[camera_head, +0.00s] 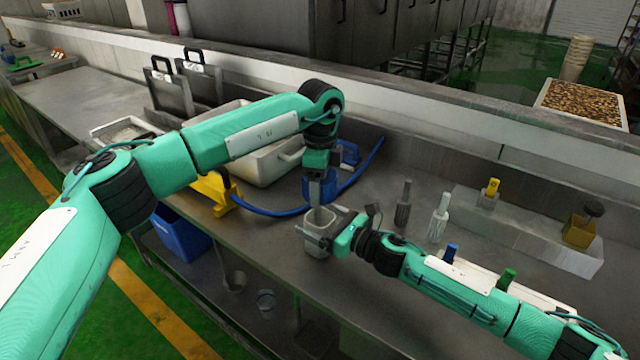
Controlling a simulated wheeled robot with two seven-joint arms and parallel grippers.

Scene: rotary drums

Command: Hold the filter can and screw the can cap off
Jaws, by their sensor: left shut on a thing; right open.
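A small pale grey can (319,217), likely the filter can, is near the front edge of the steel bench. It looks upright. My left gripper (319,200) reaches down from above, shut at the can's upper rim. My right gripper (323,232) comes in from the right with its jaws open, one finger in front of the can and the other near its far side. The two grippers hide much of the can. I cannot make out a separate cap or tell whether the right fingers touch the can.
A blue pump-like part (345,153) with a blue hose (365,170) lies behind the grippers. A white tub (270,165) and a yellow stand (213,192) are to the left.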

